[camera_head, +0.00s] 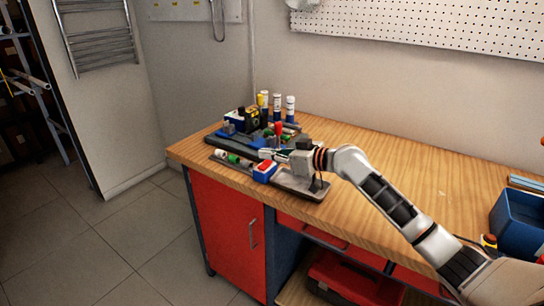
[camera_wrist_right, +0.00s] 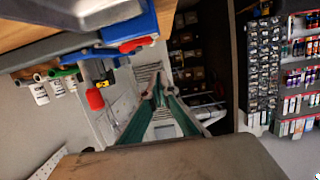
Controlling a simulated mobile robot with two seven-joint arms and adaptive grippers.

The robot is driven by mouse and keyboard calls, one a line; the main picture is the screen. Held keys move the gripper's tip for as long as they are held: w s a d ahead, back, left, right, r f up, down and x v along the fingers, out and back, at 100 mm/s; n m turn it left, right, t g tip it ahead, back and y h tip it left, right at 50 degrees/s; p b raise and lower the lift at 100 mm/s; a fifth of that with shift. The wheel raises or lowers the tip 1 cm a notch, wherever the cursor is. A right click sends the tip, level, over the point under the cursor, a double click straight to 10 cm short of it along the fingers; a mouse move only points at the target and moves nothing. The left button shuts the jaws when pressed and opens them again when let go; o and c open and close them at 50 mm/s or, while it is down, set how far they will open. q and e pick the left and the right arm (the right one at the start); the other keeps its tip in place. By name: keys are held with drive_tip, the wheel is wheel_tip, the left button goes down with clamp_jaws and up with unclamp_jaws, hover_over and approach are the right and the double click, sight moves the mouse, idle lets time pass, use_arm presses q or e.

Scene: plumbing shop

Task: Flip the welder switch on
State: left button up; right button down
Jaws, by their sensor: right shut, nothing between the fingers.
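The welder looks to be the small blue, white and red unit (camera_head: 264,172) at the front edge of the wooden bench, joined to a long grey base (camera_head: 292,187). Its blue body (camera_wrist_right: 130,27) with a red part (camera_wrist_right: 138,44) shows at the upper left in the right wrist view. Which part is the switch is too small to tell. My right gripper (camera_head: 266,154) is shut and empty, just behind and above the blue unit in the head view. Its fingers meet in the right wrist view (camera_wrist_right: 157,88), apart from the blue body. My left gripper is not in view.
A dark tray (camera_head: 216,141) with pipe fittings and tools lies behind the unit, with several white bottles (camera_head: 290,104) at the back. A blue bin (camera_head: 515,217) stands at the bench's right. The wooden bench top (camera_head: 400,150) is clear in the middle.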

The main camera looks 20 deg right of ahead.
drive_tip(key=v, duration=1)
drive_tip(key=shift+s+a+f, duration=0.1)
drive_tip(key=shift+a+f, duration=0.05)
drive_tip(key=shift+f, duration=0.1)
